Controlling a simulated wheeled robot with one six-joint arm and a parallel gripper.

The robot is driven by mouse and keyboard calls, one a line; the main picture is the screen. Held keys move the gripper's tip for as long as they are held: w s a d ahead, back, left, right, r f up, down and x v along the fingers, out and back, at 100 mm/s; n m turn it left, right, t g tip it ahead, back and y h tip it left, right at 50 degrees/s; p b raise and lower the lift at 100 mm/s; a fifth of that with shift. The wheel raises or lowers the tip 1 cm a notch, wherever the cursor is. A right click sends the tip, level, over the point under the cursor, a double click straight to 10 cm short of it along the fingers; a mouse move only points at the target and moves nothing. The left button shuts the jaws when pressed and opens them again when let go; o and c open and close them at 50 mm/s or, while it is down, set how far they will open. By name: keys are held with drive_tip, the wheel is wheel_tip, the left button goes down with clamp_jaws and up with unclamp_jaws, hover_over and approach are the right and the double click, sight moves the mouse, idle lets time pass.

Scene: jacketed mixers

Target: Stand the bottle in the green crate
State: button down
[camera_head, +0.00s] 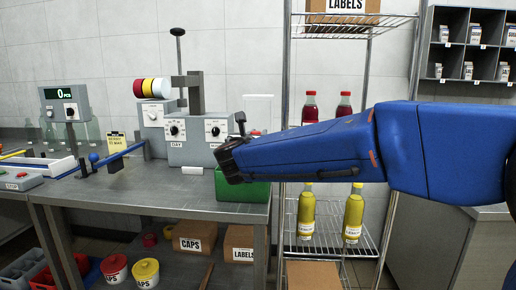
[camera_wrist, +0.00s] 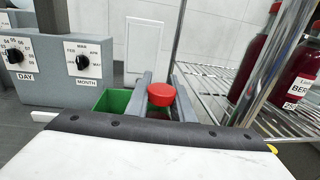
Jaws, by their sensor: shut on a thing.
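In the wrist view a bottle with a red cap (camera_wrist: 161,95) is between the two grey fingers of my gripper (camera_wrist: 160,84), which is shut on it. Its body below the cap is mostly hidden. The green crate (camera_wrist: 113,100) shows beside and behind the fingers. In the head view the crate (camera_head: 243,191) sits on the right end of the metal bench, partly behind my arm. A bit of red (camera_head: 256,133) shows just above my arm there, probably the cap. I cannot tell whether the bottle's base touches the crate floor.
A date-coding machine (camera_head: 200,140) stands left of the crate. A wire rack (camera_head: 287,120) with red bottles (camera_head: 310,108) and yellow bottles (camera_head: 306,212) stands close to the right. Boxes and tubs sit under the bench (camera_head: 150,205).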

drive_tip(key=shift+f, duration=2.05)
drive_tip(key=c, duration=1.5)
unclamp_jaws()
drive_tip(key=shift+f, duration=0.1)
drive_tip(key=shift+c, duration=0.2)
drive_tip(key=s+a, duration=0.1)
drive_tip(key=s, duration=1.1)
drive_tip(key=shift+a, duration=0.2)
